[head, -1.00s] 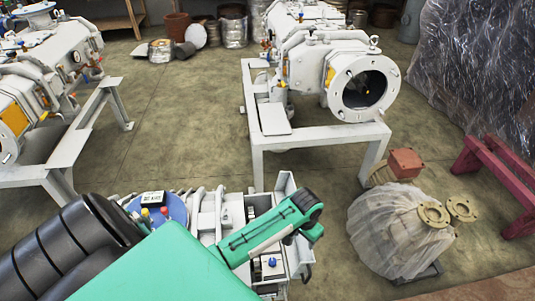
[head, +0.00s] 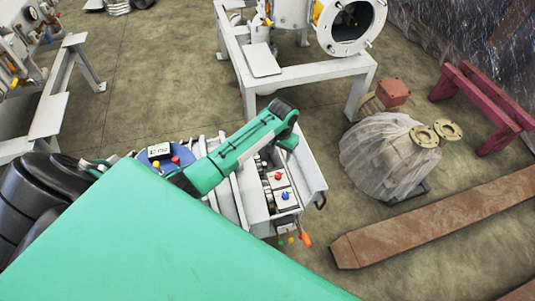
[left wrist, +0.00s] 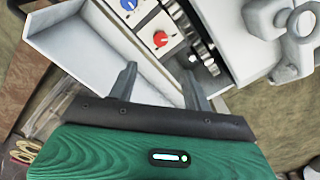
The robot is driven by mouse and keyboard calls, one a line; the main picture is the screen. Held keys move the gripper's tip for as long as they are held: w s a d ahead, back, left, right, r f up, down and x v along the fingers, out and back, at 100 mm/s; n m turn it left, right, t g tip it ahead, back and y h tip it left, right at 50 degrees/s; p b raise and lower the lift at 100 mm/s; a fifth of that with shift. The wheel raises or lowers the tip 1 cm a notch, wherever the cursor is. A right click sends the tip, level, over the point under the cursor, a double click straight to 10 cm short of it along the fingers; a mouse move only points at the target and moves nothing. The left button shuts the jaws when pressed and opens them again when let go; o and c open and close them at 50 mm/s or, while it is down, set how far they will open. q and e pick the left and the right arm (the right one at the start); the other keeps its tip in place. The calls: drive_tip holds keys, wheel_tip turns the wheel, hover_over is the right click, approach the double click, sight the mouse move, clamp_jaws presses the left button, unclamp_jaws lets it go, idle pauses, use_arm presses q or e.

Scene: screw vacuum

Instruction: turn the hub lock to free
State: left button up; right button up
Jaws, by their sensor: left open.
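A white control panel in an open grey box carries a red knob (head: 278,176) and a blue knob (head: 285,196). In the left wrist view the red knob (left wrist: 160,39) and the blue knob (left wrist: 129,5) lie beyond the fingers. My left gripper (left wrist: 160,84) is open and empty, with its two dark fingers apart and short of the knobs. In the head view the end of my left arm is above the box's far part; its fingers are hidden there. I cannot tell which part is the hub lock. My right gripper does not show.
Small coloured handles, one orange (head: 305,240), stick out at the box's near end. A pump on a white frame (head: 310,75) stands behind. A plastic-wrapped unit (head: 380,160) and a rusty beam (head: 440,220) lie to the right. Open floor lies between.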

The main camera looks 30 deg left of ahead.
sight(278, 175)
use_arm(q)
wheel_tip(278, 175, down, 13)
drive_tip(key=b, duration=0.3)
drive_tip(key=shift+r, duration=0.2)
drive_tip(key=shift+f, duration=0.65)
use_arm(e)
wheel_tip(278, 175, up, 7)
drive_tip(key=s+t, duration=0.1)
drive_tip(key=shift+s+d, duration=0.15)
use_arm(q)
drive_tip(key=shift+c, duration=0.4)
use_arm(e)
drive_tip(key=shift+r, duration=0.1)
use_arm(q)
drive_tip(key=c, duration=0.9)
